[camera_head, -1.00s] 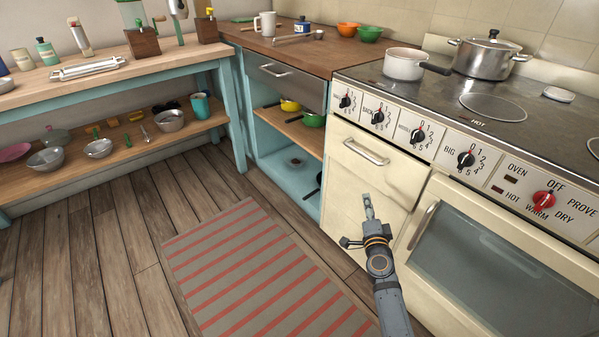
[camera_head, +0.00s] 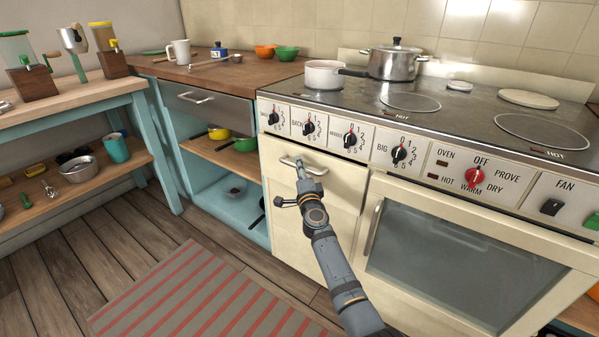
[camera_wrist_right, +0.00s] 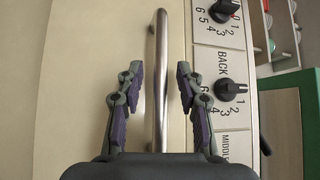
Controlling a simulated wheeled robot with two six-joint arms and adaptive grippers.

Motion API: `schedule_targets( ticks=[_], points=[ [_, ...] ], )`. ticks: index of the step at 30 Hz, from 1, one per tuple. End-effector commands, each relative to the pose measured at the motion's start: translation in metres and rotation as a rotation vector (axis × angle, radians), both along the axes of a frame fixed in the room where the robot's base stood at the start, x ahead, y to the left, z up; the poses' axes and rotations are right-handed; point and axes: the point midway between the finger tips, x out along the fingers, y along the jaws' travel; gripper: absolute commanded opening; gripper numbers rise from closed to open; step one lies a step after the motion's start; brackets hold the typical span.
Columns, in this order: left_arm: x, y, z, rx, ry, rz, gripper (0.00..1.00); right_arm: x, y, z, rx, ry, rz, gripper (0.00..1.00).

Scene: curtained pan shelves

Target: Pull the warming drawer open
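The warming drawer's cream front (camera_head: 325,206) sits at the left of the stove, below the knobs, and looks closed. Its metal bar handle (camera_head: 289,160) runs along the top of the front. My right gripper (camera_head: 299,164) is at this handle. In the right wrist view the handle (camera_wrist_right: 161,40) runs between the two spread fingers of my right gripper (camera_wrist_right: 160,78), with a gap on each side. The gripper is open and not clamped on the bar. The drawer front (camera_wrist_right: 95,70) fills the left of that view. My left gripper is not in view.
The oven door (camera_head: 450,262) with its handle (camera_head: 372,228) is right of the drawer. Control knobs (camera_head: 350,138) line up just above it. A white pan (camera_head: 324,76) and a steel pot (camera_head: 396,63) stand on the stove. A striped rug (camera_head: 200,298) lies on the floor.

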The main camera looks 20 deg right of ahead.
Motion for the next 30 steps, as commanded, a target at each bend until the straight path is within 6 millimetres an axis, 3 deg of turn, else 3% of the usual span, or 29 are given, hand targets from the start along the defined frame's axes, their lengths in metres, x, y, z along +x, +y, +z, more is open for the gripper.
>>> schedule_targets(
  ticks=[10,18,30],
  points=[
    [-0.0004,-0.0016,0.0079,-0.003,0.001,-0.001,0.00,0.0047,-0.0007,0.0010,-0.001,0.000,0.000,0.36],
    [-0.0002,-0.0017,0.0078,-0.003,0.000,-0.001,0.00,0.0045,-0.0006,0.0008,-0.001,0.000,0.000,0.01],
    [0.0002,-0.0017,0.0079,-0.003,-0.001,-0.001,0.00,0.0044,-0.0005,0.0004,-0.001,0.001,0.000,0.00]
  ],
)
